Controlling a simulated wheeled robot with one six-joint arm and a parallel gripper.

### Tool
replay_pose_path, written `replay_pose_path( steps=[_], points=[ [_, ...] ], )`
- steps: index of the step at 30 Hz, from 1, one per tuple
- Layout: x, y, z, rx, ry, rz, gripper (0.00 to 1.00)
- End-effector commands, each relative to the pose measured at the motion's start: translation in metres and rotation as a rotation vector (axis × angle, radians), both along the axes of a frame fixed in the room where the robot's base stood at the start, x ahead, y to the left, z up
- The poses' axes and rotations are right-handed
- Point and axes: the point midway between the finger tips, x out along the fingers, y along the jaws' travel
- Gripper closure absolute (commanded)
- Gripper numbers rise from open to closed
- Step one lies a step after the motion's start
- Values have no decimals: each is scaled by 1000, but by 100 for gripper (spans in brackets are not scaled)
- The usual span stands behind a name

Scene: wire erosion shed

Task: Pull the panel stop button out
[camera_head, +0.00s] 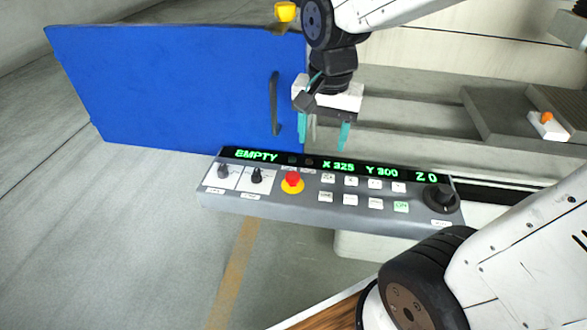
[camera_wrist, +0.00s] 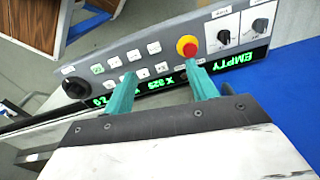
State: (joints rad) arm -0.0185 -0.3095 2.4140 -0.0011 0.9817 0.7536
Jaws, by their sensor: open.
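The panel stop button (camera_head: 292,181) is a red mushroom head on a yellow ring, on the sloped grey control panel (camera_head: 235,200). In the wrist view the red button (camera_wrist: 187,46) shows just beyond the tip of one finger. My gripper (camera_head: 328,132) has two teal fingers, spread apart with nothing between them. It hangs above and behind the panel's display strip, a little right of the button in the head view. In the wrist view my gripper (camera_wrist: 160,85) points at the panel, with the button off to the right. I cannot tell whether the button is pressed in.
Two black selector knobs (camera_head: 256,175) sit left of the button, and several white keys (camera_head: 350,181) sit right of it. A large black dial (camera_head: 440,197) is at the panel's right end. A blue door (camera_head: 180,90) with a dark handle (camera_head: 274,103) stands behind.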

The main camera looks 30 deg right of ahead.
Motion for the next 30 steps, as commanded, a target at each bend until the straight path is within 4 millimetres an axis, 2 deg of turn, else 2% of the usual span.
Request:
replay_pose_path(
  steps=[1, 3, 6, 11, 16, 30],
  points=[
    [18, 2, -16, 4, 20, -99, 43],
    [41, 5, -34, 10, 30, -240, 43],
    [66, 10, -60, 14, 42, -413, 43],
    [92, 15, -90, 17, 51, -600, 43],
    [100, 17, -106, 18, 54, -677, 43],
    [100, 18, -172, 18, 56, -679, 43]
  ],
)
